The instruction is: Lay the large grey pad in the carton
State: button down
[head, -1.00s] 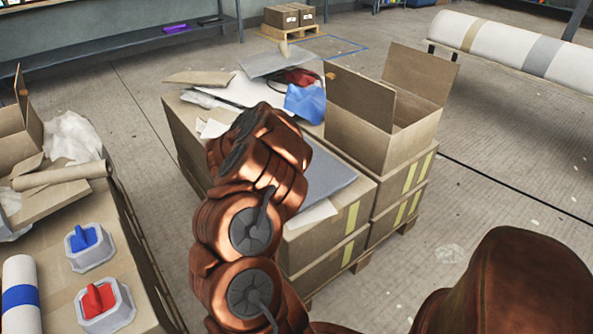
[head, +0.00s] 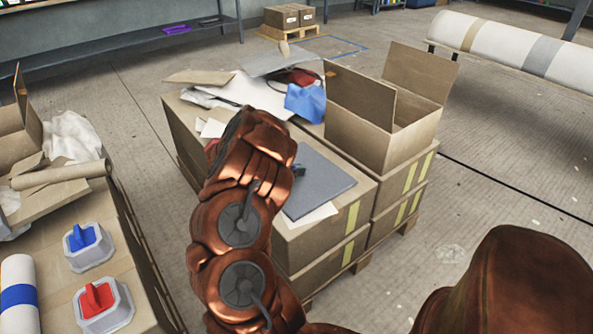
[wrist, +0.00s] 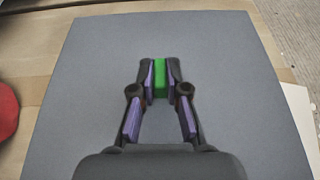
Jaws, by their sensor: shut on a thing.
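The large grey pad (head: 325,188) lies flat on the near part of the cardboard-topped stack. It fills most of the wrist view (wrist: 75,110). My gripper (wrist: 160,80) is shut on a small green block (wrist: 160,78) at the middle of the pad, which looks like its grip. In the head view my gripper (head: 298,171) is mostly hidden behind my arm, at the pad's left part. The open carton (head: 368,140) stands just behind and right of the pad, flaps up. Its inside is mostly hidden.
Behind the pad lie a blue cloth-like piece (head: 306,102), a red thing (head: 300,77) and loose sheets. A left table holds a blue-handled block (head: 88,245), a red-handled block (head: 103,303) and another open box (head: 20,125). A large white roll (head: 510,45) is at upper right.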

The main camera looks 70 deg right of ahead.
jog(key=c, duration=1.2)
grip_release()
jog(key=shift+r, duration=0.1)
